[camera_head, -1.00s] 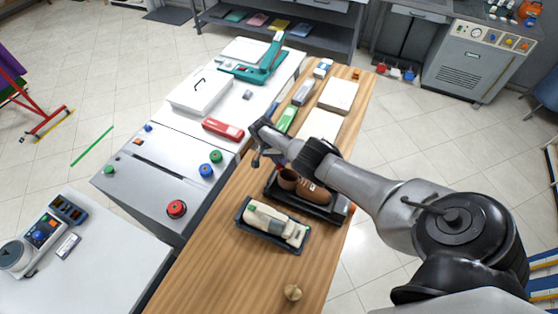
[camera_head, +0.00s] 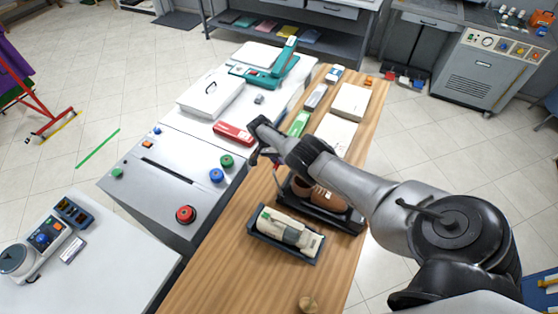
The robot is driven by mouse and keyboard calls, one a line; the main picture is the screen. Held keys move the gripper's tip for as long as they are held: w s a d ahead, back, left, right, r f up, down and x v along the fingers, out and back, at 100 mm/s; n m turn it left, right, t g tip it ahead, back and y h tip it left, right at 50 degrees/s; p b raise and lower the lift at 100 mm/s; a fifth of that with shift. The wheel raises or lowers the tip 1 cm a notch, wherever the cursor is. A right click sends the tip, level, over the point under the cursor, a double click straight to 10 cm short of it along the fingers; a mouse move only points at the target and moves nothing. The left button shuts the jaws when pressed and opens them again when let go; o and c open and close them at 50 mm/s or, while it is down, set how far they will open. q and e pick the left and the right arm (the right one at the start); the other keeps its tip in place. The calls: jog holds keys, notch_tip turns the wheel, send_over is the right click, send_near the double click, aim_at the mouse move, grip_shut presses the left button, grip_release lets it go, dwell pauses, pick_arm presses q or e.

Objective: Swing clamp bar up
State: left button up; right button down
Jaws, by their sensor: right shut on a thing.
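A black shoe stand (camera_head: 345,217) on the wooden bench holds a brown shoe (camera_head: 328,200). My right arm reaches in from the right, over the back of the stand. My right gripper (camera_head: 256,160) is at the stand's far left end, left of the shoe. It is shut on what appears to be the clamp bar, a thin part with a reddish piece (camera_head: 277,158) beside the fingers. The wrist and forearm hide most of the bar and its hinge, so its angle cannot be told. My left gripper is not in view.
A dark tray (camera_head: 315,258) with a cream-coloured tool lies in front of the stand, near a small wooden knob (camera_head: 308,304). A red box (camera_head: 233,133) and a grey button console (camera_head: 165,170) are to the left. Boxes line the bench's far end.

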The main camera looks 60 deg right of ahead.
jog(key=shift+w+a+f, duration=0.25)
jog(key=shift+w, duration=0.25)
jog(key=c, duration=1.4)
grip_release()
jog(key=shift+c, duration=0.2)
jog(key=shift+o, duration=0.5)
jog(key=shift+w+a+r, duration=0.1)
jog(key=shift+w, duration=0.25)
jog(key=shift+r+t, duration=0.15)
jog(key=shift+t, duration=0.15)
jog(key=v, duration=1.3)
jog(key=shift+d+p, duration=0.2)
jog(key=shift+p, duration=0.2)
jog(key=shift+r, duration=0.1)
